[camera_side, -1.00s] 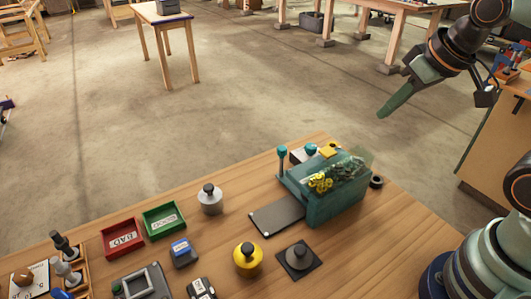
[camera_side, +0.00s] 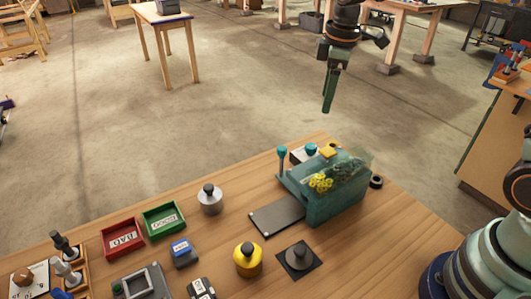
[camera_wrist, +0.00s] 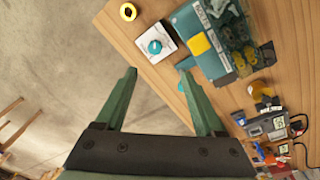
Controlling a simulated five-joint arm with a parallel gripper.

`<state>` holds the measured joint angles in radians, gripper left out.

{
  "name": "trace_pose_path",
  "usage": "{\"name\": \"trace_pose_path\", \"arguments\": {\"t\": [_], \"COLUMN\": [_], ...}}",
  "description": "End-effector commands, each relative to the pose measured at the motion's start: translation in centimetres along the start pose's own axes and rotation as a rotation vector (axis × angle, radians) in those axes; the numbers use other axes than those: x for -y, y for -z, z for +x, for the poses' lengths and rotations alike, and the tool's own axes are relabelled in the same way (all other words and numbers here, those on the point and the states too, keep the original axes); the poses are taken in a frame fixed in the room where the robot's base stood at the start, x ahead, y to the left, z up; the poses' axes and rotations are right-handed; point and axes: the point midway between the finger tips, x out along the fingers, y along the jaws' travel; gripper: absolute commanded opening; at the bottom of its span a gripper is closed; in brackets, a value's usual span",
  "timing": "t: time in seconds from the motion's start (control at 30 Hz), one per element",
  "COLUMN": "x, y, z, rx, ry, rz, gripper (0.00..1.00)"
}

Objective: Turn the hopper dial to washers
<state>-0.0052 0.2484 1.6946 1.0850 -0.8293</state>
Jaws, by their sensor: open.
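The hopper (camera_side: 338,208) is a teal box with a clear lid and yellow pieces inside, at the back right of the wooden table. It also shows in the wrist view (camera_wrist: 210,50). The dial (camera_side: 311,149) is a teal knob on a white plate behind the hopper, partly hidden in the side view. In the wrist view the dial (camera_wrist: 155,46) is clear, but its markings are too small to read. My gripper (camera_side: 328,108) is open and empty, pointing down, high above and behind the dial. Its two green fingers (camera_wrist: 165,72) are apart, with the dial beyond and between them.
A teal-topped lever (camera_side: 282,150) stands beside the hopper, and a yellow block (camera_side: 328,152) sits by its top. Red (camera_side: 123,237) and green (camera_side: 164,219) trays and weights stand at the front left.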

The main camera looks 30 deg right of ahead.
Motion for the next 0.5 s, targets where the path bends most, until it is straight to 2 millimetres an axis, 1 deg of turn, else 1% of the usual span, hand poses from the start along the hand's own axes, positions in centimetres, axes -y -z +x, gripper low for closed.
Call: {"name": "trace_pose_path", "arguments": {"t": [0.03, 0.1, 0.2, 0.43, 0.5], "x": [-0.5, -1.0, -1.5, -1.8, -1.7], "y": [0.5, 1.0, 1.5, 1.7, 1.6], "z": [1.2, 2.3, 3.5, 4.9, 5.7], "rx": [0.016, 0.031, 0.044, 0.053, 0.054], "ry": [0.018, 0.037, 0.057, 0.071, 0.072], "rz": [-0.042, -0.097, -0.153, -0.194, -0.193], "gripper": [0.71, 0.71, 0.71, 0.71, 0.71]}}
